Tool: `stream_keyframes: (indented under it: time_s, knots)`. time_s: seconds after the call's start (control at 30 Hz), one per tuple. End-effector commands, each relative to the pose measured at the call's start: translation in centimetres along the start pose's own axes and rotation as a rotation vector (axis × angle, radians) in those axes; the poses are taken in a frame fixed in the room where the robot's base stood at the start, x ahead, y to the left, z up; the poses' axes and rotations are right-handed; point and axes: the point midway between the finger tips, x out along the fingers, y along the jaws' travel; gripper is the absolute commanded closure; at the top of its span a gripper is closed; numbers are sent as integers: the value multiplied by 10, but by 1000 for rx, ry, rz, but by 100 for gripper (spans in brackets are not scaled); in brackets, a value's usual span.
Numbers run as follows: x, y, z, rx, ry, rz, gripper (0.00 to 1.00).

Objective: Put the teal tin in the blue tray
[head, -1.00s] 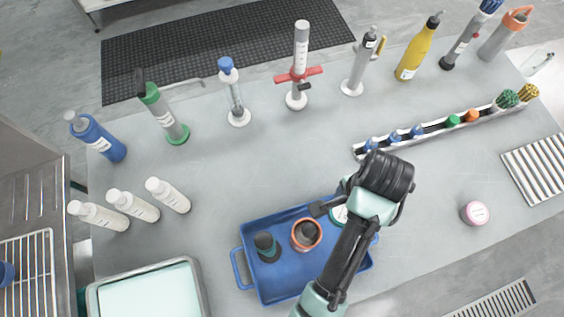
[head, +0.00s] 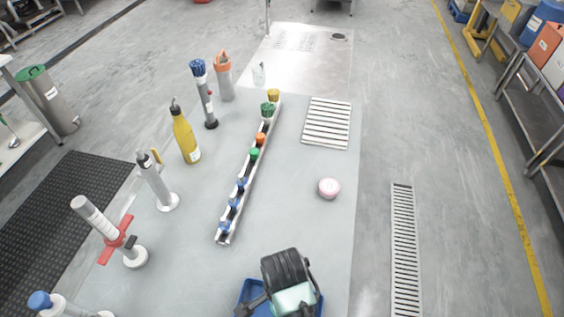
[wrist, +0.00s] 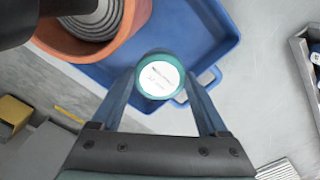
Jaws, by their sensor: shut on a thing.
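The teal tin (wrist: 160,77) shows in the wrist view as a round teal body with a white labelled top. My gripper (wrist: 161,84) is shut on it, one finger on each side. The blue tray (wrist: 214,36) lies behind the tin in that view; the tin overlaps its edge, and I cannot tell its height above the tray floor. In the head view only parts of the blue tray (head: 251,289) show at the bottom, and my arm hides the tin.
A terracotta pot (wrist: 127,38) with a grey ringed thing in it is close beside the tin. The tabletop between the rail and jar is clear.

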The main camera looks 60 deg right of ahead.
Motion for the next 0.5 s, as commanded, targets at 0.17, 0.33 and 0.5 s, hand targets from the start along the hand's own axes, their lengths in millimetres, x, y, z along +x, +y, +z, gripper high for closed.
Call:
stream_keyframes:
  time_s: [0.17, 0.33, 0.5]
  knots:
    - [27, 1, 0, -1, 0, 3, 81]
    - [40, 0, 0, -1, 0, -1, 81]
    - [40, 0, 0, -1, 0, -1, 81]
